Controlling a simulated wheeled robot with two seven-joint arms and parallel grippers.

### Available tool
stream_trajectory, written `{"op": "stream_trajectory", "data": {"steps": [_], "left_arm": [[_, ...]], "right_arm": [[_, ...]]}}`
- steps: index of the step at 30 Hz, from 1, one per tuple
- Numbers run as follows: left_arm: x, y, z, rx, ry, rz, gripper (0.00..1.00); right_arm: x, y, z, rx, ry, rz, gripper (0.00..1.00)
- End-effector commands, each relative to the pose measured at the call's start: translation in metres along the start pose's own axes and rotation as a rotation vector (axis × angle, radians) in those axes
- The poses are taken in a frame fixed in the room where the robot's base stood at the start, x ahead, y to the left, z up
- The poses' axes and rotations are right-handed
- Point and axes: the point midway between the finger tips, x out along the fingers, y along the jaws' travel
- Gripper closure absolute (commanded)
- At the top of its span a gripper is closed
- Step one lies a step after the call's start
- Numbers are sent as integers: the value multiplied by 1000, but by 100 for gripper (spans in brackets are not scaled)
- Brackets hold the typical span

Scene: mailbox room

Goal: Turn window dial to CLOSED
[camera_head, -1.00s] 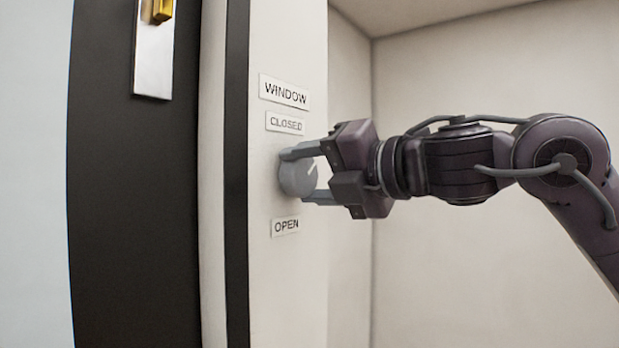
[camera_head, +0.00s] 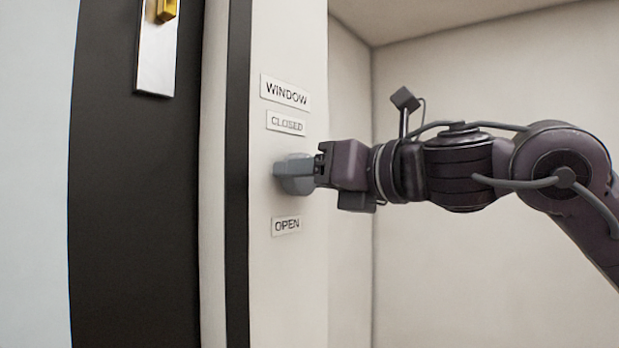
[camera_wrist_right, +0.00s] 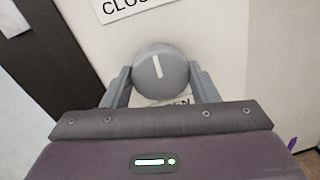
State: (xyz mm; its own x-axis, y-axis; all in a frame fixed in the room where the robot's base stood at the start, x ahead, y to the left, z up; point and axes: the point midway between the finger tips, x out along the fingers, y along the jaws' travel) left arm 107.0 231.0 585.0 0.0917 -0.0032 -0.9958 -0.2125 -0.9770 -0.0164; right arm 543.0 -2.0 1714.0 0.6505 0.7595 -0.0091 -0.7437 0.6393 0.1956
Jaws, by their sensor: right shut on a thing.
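The window dial (camera_wrist_right: 159,72) is a round grey knob with a white pointer line, mounted on the white wall panel. In the right wrist view the line points up, toward the CLOSED label (camera_wrist_right: 124,6). My right gripper (camera_head: 298,174) is shut on the dial, with one finger on each side of it; its fingers also show in the right wrist view (camera_wrist_right: 160,88). In the head view the fingers hide most of the dial. The CLOSED label (camera_head: 286,121) is above the dial and the OPEN label (camera_head: 286,226) is below it. My left gripper is not in view.
A WINDOW label (camera_head: 285,92) sits at the top of the panel. A dark door (camera_head: 135,200) with a metal plate and brass lock (camera_head: 166,10) stands to the left. Bare walls lie behind my right arm, with free room around it.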

Motion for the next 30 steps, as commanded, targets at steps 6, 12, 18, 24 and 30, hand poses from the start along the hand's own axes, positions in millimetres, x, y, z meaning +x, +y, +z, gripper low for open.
{"op": "stream_trajectory", "data": {"steps": [6, 12, 18, 24, 30], "left_arm": [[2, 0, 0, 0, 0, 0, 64], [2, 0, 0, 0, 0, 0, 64], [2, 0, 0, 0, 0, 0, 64], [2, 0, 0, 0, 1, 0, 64], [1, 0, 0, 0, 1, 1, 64]], "right_arm": [[1, -1, -3, -48, 4, -1, 69], [1, -1, -3, -58, 3, -1, 69], [1, -1, -3, -58, 3, -1, 69], [1, -1, -2, -57, 1, -1, 28], [0, 0, -1, -56, -2, 0, 25]]}}
